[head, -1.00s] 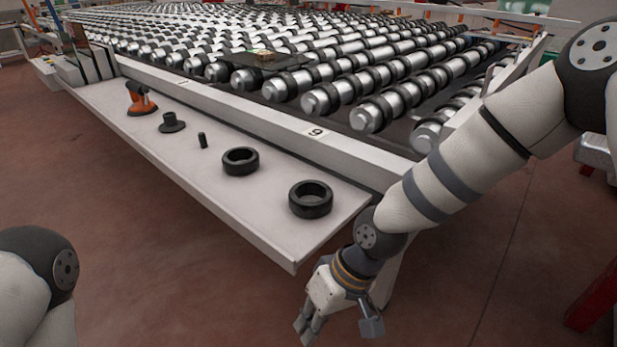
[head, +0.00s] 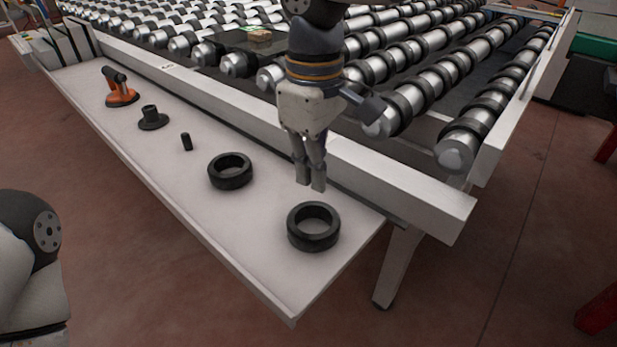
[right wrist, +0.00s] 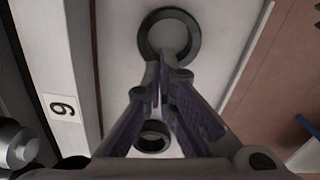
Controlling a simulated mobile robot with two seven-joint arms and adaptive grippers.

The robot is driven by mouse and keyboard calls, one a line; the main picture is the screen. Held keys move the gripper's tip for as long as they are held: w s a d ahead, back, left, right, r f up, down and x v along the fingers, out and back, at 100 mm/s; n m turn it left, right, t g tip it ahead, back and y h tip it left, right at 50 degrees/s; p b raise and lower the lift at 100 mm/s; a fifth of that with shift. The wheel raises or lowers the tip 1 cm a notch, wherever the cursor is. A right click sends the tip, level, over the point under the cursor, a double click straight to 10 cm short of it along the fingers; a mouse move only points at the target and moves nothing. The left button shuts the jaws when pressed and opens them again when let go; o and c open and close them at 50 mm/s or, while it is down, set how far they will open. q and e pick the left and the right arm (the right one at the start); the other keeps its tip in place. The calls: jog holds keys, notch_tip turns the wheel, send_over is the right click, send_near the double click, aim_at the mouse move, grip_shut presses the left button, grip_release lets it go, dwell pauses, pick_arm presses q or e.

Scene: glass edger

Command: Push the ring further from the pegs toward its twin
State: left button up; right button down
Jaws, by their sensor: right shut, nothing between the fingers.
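Two black rings lie flat on the pale shelf (head: 275,255). The ring further from the pegs (head: 313,227) is near the shelf's right end; it shows at the top of the right wrist view (right wrist: 168,35). Its twin (head: 230,171) lies to its left and shows partly hidden behind the fingers in the wrist view (right wrist: 152,137). A small upright peg (head: 186,142) and a wide-based peg (head: 152,118) stand further left. My right gripper (head: 317,187) is shut and empty, pointing down just behind the further ring, apparently above the shelf. My left gripper is out of view.
An orange-and-black tool (head: 120,88) sits at the shelf's far left. A white rail (head: 410,184) and the roller conveyor (head: 430,80) run behind the shelf. The shelf between the two rings is clear. Its front edge drops to the floor.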

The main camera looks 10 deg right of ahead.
aim_at(280, 211)
jog(key=f, duration=0.8)
jog(key=shift+s+f+b, duration=0.3)
jog(key=shift+f, duration=0.1)
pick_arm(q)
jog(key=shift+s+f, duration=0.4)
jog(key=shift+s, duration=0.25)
pick_arm(e)
jog(key=shift+w+a, duration=0.15)
jog(key=w+a, duration=0.4)
jog(key=shift+a+f+b, duration=0.2)
jog(key=shift+b, duration=0.2)
jog(key=shift+w+a+r, duration=0.1)
jog(key=shift+w+a, duration=0.05)
jog(key=shift+w, duration=0.05)
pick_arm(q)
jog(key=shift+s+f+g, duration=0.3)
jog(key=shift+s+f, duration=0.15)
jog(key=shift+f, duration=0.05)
pick_arm(e)
jog(key=shift+r, duration=0.15)
